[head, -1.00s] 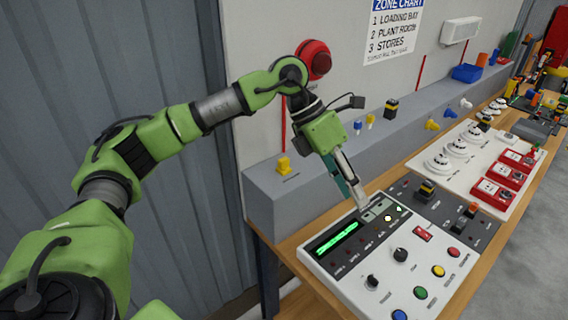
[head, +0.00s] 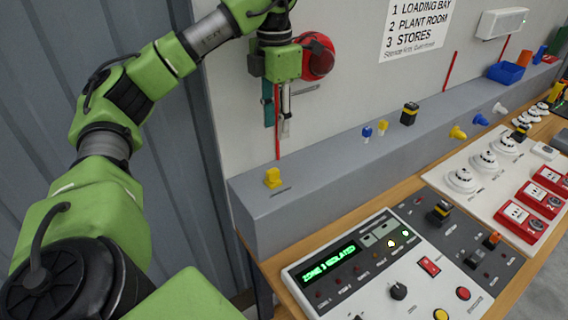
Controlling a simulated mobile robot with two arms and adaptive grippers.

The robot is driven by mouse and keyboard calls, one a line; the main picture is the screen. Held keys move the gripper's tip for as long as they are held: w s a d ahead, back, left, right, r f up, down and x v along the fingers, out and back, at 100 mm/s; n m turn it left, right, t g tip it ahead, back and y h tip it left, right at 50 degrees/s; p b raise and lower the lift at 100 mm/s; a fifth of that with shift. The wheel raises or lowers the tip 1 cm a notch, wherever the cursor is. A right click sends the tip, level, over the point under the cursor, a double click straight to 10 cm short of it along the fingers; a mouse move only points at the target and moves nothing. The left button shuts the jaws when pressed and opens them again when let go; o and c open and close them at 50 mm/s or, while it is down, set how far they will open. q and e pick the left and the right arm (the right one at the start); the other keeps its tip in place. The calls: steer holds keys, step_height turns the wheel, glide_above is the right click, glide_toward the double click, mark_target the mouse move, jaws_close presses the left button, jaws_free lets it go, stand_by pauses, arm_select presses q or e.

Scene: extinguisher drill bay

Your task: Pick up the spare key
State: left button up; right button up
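Small key-like pieces sit on the grey ledge (head: 325,182); I cannot tell for sure which is the spare key. A yellow one (head: 273,178) stands alone at the ledge's left end, beside a small label too small to read. A blue one (head: 367,132) and a yellow one (head: 382,127) stand together farther right. My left gripper (head: 277,122) points down in front of the wall, above the lone yellow piece and apart from it. Its teal and grey fingers have a gap between them, with nothing held. My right gripper is not in view.
The control panel (head: 345,298) has a green display reading ZONE 3 ISOLATED, with knobs and buttons. A red round bell (head: 320,57) on the wall is close behind my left gripper. White detectors, red call points and a blue bin (head: 506,73) are to the right.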

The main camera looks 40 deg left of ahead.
arm_select(q)
steer(key=b, duration=0.3)
glide_above(275, 169)
steer(key=f, duration=0.6)
steer(key=shift+a, duration=0.2)
steer(key=shift+w+f, duration=0.2)
steer(key=shift+f, duration=0.95)
steer(key=shift+s+f, duration=0.1)
steer(key=shift+f, duration=0.2)
steer(key=f, duration=0.4)
steer(key=shift+s+d+p, duration=0.15)
steer(key=shift+s+p, duration=0.05)
steer(key=shift+p, duration=0.15)
steer(key=shift+f, duration=0.15)
steer(key=c, duration=0.9)
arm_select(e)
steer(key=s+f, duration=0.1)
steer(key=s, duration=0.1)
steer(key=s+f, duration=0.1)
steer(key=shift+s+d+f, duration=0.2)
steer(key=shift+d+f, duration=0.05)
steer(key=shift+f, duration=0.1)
